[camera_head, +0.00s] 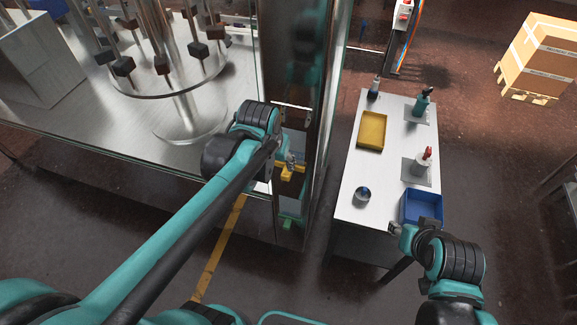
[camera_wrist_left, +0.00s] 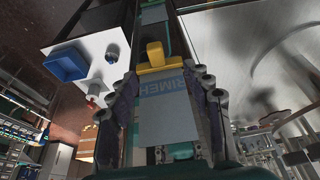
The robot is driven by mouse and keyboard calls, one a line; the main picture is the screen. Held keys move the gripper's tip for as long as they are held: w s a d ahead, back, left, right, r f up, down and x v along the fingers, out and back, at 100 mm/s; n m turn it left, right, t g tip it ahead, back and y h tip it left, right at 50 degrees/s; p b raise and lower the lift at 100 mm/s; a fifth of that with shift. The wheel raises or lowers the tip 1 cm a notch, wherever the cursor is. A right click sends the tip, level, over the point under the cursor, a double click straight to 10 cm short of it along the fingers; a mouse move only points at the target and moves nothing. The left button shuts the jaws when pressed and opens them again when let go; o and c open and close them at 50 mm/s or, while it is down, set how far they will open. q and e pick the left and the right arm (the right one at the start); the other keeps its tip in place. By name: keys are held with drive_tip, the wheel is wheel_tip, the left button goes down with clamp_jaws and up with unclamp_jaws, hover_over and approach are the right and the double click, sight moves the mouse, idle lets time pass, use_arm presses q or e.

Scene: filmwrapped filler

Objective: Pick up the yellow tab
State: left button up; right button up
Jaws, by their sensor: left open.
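The yellow tab (camera_head: 287,172) is on the upright machine frame beside the glass panel, just past the end of my left arm. It also shows in the left wrist view (camera_wrist_left: 155,60), ahead of the fingertips and roughly centred between them. My left gripper (camera_wrist_left: 164,80) is open, with one finger on each side of a grey lettered plate (camera_wrist_left: 166,122) below the tab. Nothing shows held in it. In the head view the left gripper (camera_head: 287,158) is partly hidden by its own wrist. My right gripper (camera_head: 394,229) is small beside the table's near end; its jaw opening is unclear.
A white table (camera_head: 348,190) stands right of the frame. It carries a yellow tray (camera_head: 371,146), a blue bin (camera_head: 411,220), a small round container (camera_head: 363,194) and several bottles. The glass-walled machine (camera_head: 85,120) fills the upper left. Boxes (camera_head: 541,52) stand far right.

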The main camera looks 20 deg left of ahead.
use_arm(q)
drive_tip(key=g, duration=0.1)
hover_over(287, 171)
drive_tip(key=s, duration=0.1)
drive_tip(key=shift+s+a+f, duration=0.1)
drive_tip(key=shift+a+f, duration=0.1)
drive_tip(key=shift+f, duration=0.35)
drive_tip(key=shift+a+f, duration=0.15)
drive_tip(key=shift+f, duration=0.7)
drive_tip(key=x, duration=0.7)
drive_tip(key=shift+s+d+f+p, duration=0.1)
drive_tip(key=shift+d+f+p, duration=0.15)
drive_tip(key=shift+p, duration=0.15)
drive_tip(key=shift+r, duration=0.1)
drive_tip(key=c, duration=1.1)
